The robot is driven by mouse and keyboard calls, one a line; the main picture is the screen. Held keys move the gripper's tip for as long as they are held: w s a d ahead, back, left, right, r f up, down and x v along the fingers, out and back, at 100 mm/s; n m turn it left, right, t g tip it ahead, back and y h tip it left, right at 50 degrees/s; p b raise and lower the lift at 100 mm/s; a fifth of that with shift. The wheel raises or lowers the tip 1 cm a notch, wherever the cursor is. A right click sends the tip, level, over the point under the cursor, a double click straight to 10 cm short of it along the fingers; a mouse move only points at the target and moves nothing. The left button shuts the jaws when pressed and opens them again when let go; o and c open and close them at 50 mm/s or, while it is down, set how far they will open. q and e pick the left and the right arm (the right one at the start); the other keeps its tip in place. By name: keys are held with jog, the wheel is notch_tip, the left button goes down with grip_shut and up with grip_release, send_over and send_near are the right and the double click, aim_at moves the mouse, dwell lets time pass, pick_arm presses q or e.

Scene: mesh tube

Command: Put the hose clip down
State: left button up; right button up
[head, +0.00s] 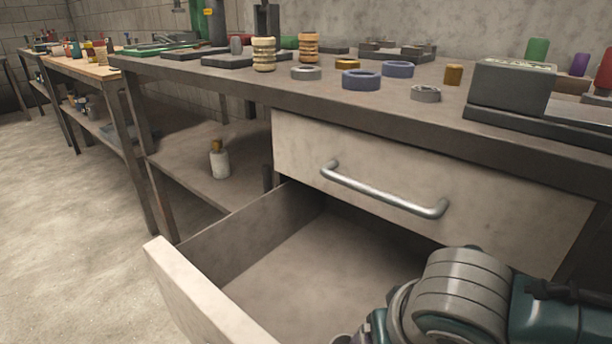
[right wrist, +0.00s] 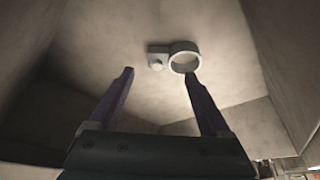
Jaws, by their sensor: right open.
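The grey hose clip (right wrist: 183,57), a ring with a small block and a light round knob at its left, lies on a pale surface that looks like the open drawer's floor. My right gripper (right wrist: 158,74) is open and empty. The clip is beyond its fingertips, apart from both fingers. In the head view the open lower drawer (head: 190,295) looks empty where I can see into it. My right arm covers its right part, and neither clip nor right fingertips show there. My left gripper is not in view.
Above is a shut drawer with a metal handle (head: 385,190). The workbench top (head: 330,105) holds blue rings (head: 361,80), a grey ring (head: 425,93) and a dark grey box (head: 510,88). A bottle (head: 219,163) stands on the lower shelf. Drawer walls surround the gripper.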

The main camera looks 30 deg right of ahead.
jog(key=p+v, duration=0.2)
jog(key=v, duration=0.3)
jog(key=shift+s+r, duration=0.15)
jog(key=shift+r, duration=0.15)
dwell(0.9)
